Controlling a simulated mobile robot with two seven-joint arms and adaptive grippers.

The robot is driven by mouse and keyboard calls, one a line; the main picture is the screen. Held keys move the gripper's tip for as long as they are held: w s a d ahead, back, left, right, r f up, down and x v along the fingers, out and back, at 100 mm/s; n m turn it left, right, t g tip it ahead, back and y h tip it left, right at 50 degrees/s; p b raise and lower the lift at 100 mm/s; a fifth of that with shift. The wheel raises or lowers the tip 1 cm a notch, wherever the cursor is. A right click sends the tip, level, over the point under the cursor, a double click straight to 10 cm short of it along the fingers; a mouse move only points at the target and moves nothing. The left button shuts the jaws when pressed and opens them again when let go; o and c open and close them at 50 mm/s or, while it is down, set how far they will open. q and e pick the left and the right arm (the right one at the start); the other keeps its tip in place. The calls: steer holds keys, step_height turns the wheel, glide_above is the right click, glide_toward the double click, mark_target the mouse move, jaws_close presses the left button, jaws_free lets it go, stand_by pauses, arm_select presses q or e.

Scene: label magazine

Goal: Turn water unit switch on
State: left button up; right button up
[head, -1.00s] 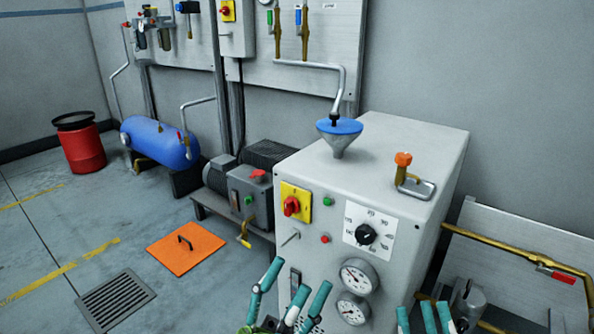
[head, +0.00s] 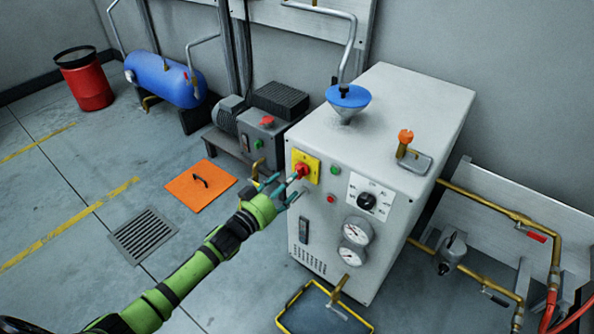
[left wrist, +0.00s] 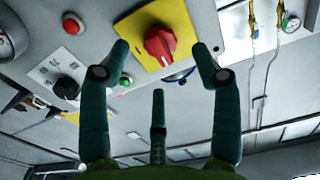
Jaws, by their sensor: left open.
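The water unit (head: 412,130) is a light grey cabinet with a front panel. Its switch is a red rotary knob (head: 301,170) on a yellow plate (head: 311,160), at the panel's upper left. My left gripper (head: 281,187) is open just in front of the knob, its teal fingers spread. In the left wrist view the red knob (left wrist: 160,43) on its yellow plate (left wrist: 180,17) lies between and beyond the fingertips. I cannot tell whether any finger touches the knob. My right gripper is not in view.
A green button (head: 335,169), a red button (head: 330,199), a black dial (head: 367,201) and gauges (head: 353,231) sit near the switch. A pump box (head: 262,140) stands to the left. A tray (head: 318,312) lies in front on the floor.

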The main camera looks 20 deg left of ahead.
mark_target(300, 171)
arm_select(q)
steer(key=b+x, duration=0.1)
steer(key=x, duration=0.4)
steer(key=shift+d, duration=0.1)
steer(key=c, duration=1.1)
